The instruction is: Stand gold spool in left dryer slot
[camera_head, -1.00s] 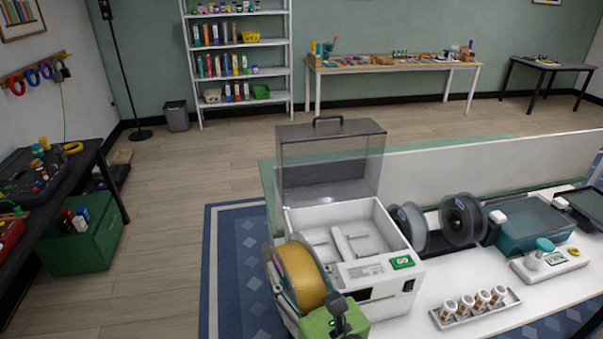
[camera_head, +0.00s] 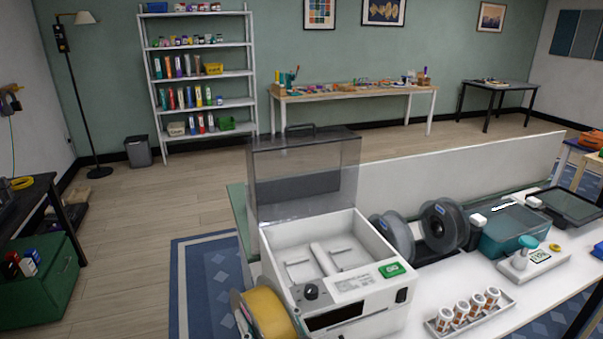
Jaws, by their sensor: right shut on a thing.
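The gold spool (camera_head: 268,312) stands on edge at the bottom of the view, beside the front left corner of the dryer and outside it. Its lower part is cut off by the picture edge. My left gripper is out of view.
Grey spools (camera_head: 440,228) stand on a dark holder right of the dryer. A teal bin (camera_head: 508,232), a small scale (camera_head: 530,262) and a tray of several vials (camera_head: 465,312) are farther right. A white panel (camera_head: 460,170) runs behind the table.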

